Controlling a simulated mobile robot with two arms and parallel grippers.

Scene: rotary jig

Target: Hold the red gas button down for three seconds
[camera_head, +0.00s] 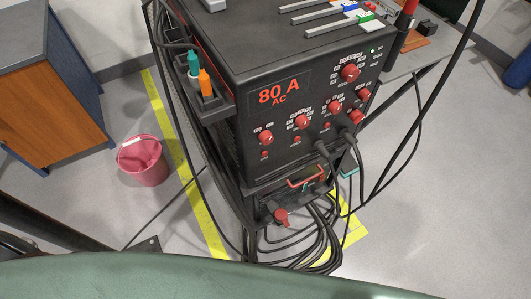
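A black machine (240,110) with "80 A AC" in red stands in the middle of the head view. Its front panel carries several red round knobs, including one at the upper right (350,72) and one at the lower left (266,137). Smaller red buttons sit below them, such as the lower left one (264,154) and a middle one (297,139). The labels are too small to read, so I cannot tell which is the gas button. Neither of my grippers is in view, and nothing touches the panel.
Black cables (322,245) hang from the panel and pile below it. A side holder (207,100) carries a teal and an orange item. A pink bucket (143,165) and a wooden-fronted cabinet (45,95) stand left. Grey floor (445,190) is free at right.

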